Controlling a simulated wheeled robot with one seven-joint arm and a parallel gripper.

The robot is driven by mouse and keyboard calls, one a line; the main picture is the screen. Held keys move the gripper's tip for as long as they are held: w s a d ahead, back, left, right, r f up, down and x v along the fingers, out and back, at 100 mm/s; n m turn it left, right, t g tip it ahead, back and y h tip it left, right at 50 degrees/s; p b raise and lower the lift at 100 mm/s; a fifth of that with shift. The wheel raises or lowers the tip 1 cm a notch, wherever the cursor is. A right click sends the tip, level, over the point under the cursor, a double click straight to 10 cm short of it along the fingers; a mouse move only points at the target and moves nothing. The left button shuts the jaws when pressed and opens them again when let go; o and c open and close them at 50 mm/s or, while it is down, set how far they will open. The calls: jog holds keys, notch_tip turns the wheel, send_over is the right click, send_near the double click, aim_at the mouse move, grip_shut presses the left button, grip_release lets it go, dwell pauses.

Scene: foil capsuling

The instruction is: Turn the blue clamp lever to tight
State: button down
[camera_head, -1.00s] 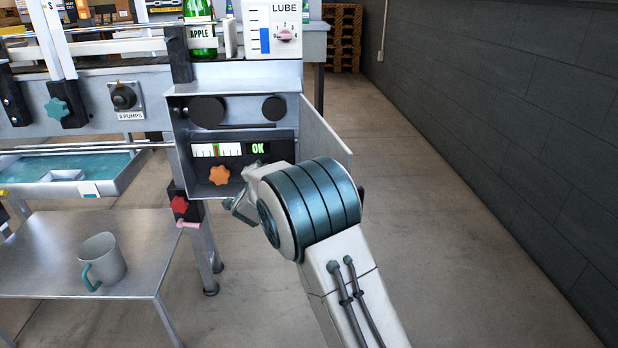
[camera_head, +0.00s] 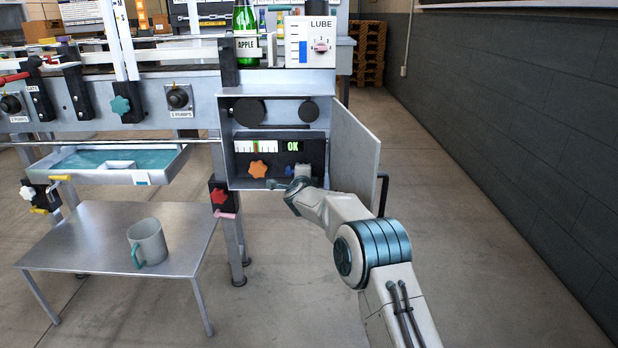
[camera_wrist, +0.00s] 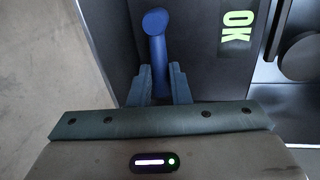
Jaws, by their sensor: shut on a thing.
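The blue clamp lever (camera_wrist: 157,50) shows in the wrist view, its rounded end toward the top and its shaft running down between my fingers. My gripper (camera_wrist: 159,85) is shut on the lever, with one finger on each side of the shaft. In the head view my gripper (camera_head: 290,182) is at the lower right of the open cabinet (camera_head: 228,150), below the green OK display. A small blue part of the lever (camera_head: 290,170) shows there; my gripper hides the rest. I cannot read any tight mark.
An orange star knob (camera_head: 258,169) sits just left of my gripper. The open cabinet door (camera_head: 355,152) stands close on the right. A red knob (camera_head: 219,196) is below left. A grey mug (camera_head: 148,242) stands on the low table (camera_head: 95,262). The floor at right is clear.

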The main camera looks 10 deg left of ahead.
jog(key=shift+s+a, duration=0.1)
jog(key=shift+a, duration=0.15)
jog(key=c, duration=1.3)
grip_release()
jog(key=shift+a+f, duration=0.1)
jog(key=shift+c, duration=0.2)
jog(key=shift+d, duration=0.25)
jog(key=p+v, duration=0.1)
jog(key=v, duration=1.2)
jog(key=shift+s, duration=0.35)
jog(key=shift+d, duration=0.2)
